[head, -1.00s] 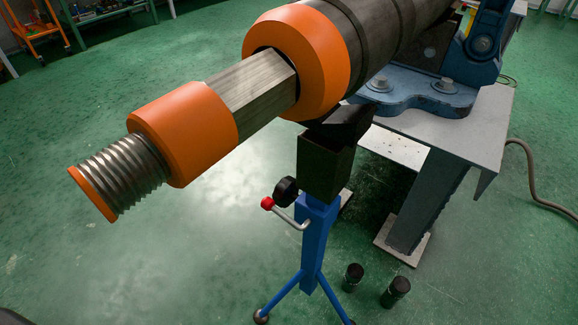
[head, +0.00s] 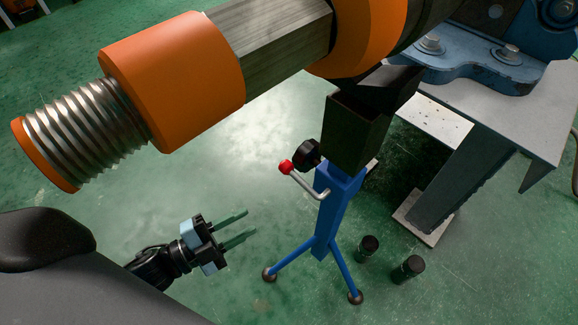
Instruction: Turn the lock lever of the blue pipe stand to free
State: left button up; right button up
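The blue pipe stand (head: 334,212) stands upright on splayed legs on the green floor, its dark head under the pipe. Its lock lever (head: 308,187) is a bent metal rod with a red ball knob (head: 285,167), pointing up and to the left from the post. A black round knob (head: 307,153) sits just behind the red one. My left gripper (head: 250,224) is at the lower left of the stand in the head view. Its two fingers are apart with nothing between them, and it does not touch the lever. My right gripper is not in view.
A large pipe with orange collars (head: 180,75) and a threaded end (head: 85,130) hangs over the stand. A steel bench with a blue vise (head: 480,60) is at the right.

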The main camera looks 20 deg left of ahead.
pick_arm(q)
jog(key=w+r+m+g+h, duration=0.3)
jog(key=w+r+m+h, duration=0.25)
jog(key=m, duration=0.25)
jog(key=m+g+h+b, duration=0.1)
jog(key=m+g+h, duration=0.1)
jog(key=m+g, duration=0.75)
send_near(289, 168)
jog(key=shift+w+d+f+m+t, duration=0.1)
jog(key=shift+d+f+m+t, duration=0.25)
jog(key=shift+d+m, duration=0.15)
jog(key=shift+w+d+f+m+t, duration=0.1)
jog(key=shift+d+f+m+t, duration=0.2)
jog(key=shift+d+m, duration=0.15)
jog(key=b+x, duration=0.1)
jog(key=x, duration=0.5)
jog(key=shift+d, duration=0.15)
jog(key=shift+w+d, duration=0.2)
jog(key=shift+d, duration=0.5)
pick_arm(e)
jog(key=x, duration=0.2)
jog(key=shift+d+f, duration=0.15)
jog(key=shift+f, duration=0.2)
pick_arm(q)
jog(key=shift+c, duration=0.3)
